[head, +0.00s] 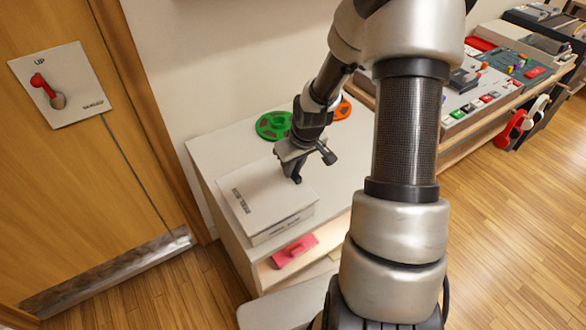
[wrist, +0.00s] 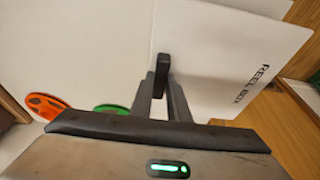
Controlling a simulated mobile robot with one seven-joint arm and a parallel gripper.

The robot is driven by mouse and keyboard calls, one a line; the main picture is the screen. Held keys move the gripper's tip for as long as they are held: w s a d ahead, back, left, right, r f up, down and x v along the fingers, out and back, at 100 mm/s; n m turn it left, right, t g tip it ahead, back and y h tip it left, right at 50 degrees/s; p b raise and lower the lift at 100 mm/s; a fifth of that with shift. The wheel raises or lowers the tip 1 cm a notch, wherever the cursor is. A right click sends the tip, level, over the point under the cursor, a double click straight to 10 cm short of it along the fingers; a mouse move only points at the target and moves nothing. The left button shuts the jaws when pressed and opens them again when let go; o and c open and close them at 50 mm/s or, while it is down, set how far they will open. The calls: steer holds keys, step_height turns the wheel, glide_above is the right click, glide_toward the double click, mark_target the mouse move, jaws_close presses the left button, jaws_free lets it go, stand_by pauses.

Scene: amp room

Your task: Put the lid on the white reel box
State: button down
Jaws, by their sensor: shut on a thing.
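The box's inside is hidden.
The box stands on a white cabinet top (head: 222,150). A green reel (head: 273,124) and an orange reel (head: 342,109) lie behind. A pink-red object (head: 294,250) sits on the shelf below. A wooden door (head: 70,170) is at left, a console (head: 490,95) at right.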

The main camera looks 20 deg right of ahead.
steer(key=shift+f+b, duration=0.45)
steer(key=shift+f, duration=0.1)
steer(key=c, duration=1.7)
jaws_free()
steer(key=p+v, duration=0.3)
steer(key=v, duration=1)
steer(key=shift+w+r+p, duration=0.1)
steer(key=shift+r+p, duration=0.1)
steer(key=shift+p, duration=0.2)
